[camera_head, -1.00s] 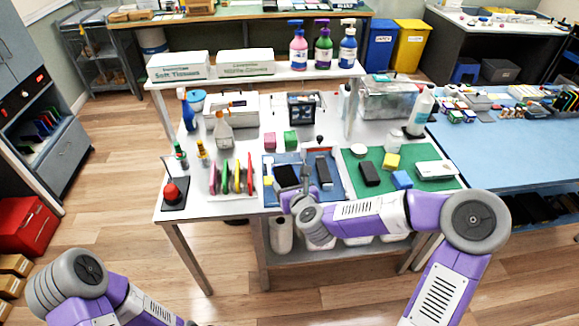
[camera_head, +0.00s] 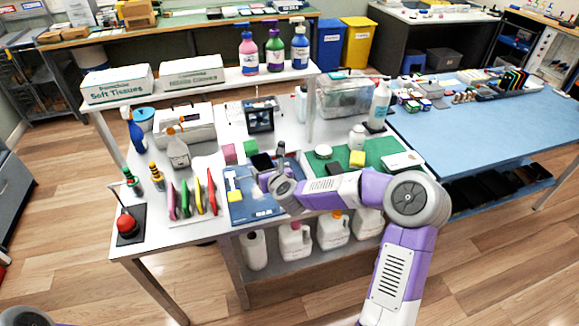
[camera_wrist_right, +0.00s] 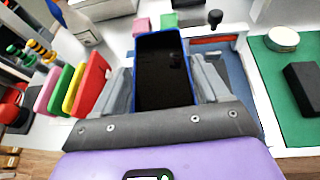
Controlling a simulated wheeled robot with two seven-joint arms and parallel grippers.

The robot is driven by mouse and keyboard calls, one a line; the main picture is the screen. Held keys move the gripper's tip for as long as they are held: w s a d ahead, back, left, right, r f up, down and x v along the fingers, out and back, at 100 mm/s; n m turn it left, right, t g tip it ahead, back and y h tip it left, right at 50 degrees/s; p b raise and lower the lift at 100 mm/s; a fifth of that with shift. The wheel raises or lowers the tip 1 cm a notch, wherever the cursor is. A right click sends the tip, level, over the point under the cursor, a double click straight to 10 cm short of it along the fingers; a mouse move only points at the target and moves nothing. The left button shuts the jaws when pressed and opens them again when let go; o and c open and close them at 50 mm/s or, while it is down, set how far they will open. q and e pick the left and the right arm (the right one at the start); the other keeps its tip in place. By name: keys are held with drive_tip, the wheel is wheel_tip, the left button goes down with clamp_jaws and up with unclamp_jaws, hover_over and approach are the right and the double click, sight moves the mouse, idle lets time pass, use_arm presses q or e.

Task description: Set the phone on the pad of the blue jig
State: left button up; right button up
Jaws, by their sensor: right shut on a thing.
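The phone (camera_wrist_right: 163,72), with a black screen and blue edges, sits between the two grey fingers of my right gripper (camera_wrist_right: 165,85) in the right wrist view. In the head view the phone (camera_head: 262,161) shows as a small dark slab at the tip of my right gripper (camera_head: 268,176), over the back of the blue work area. The blue jig (camera_head: 238,212) looks like this flat blue base; its pad is not clearly seen, as the gripper and arm cover part of it. The blue base also shows right of the phone in the wrist view (camera_wrist_right: 237,68). My left gripper is out of view.
A red bar (camera_wrist_right: 212,40) and black knob (camera_wrist_right: 215,18) stand behind the blue base. Several coloured upright slabs (camera_head: 190,198) are at left, with a red button (camera_head: 127,224) beyond them. A green mat (camera_head: 385,150) with small items lies at right. Pink and green blocks (camera_head: 229,153) stand behind.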

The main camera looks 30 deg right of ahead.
drive_tip(key=w+d+f+m+h+b, duration=0.15)
drive_tip(key=d+f, duration=0.25)
drive_tip(key=d, duration=0.7)
drive_tip(key=shift+n, duration=0.25)
drive_tip(key=shift+w+a+f+b, duration=0.15)
drive_tip(key=shift+f+b, duration=0.5)
drive_tip(key=shift+f, duration=0.4)
drive_tip(key=shift+w+f+b, duration=0.1)
drive_tip(key=shift+f+b, duration=0.55)
drive_tip(key=shift+f, duration=0.35)
drive_tip(key=shift+w+a+f+b, duration=0.15)
drive_tip(key=shift+f+b, duration=0.5)
drive_tip(key=shift+f, duration=0.4)
drive_tip(key=shift+f+b, duration=0.4)
drive_tip(key=shift+b, duration=0.25)
drive_tip(key=shift+b, duration=0.35)
drive_tip(key=shift+f+b, duration=0.15)
drive_tip(key=shift+b, duration=0.3)
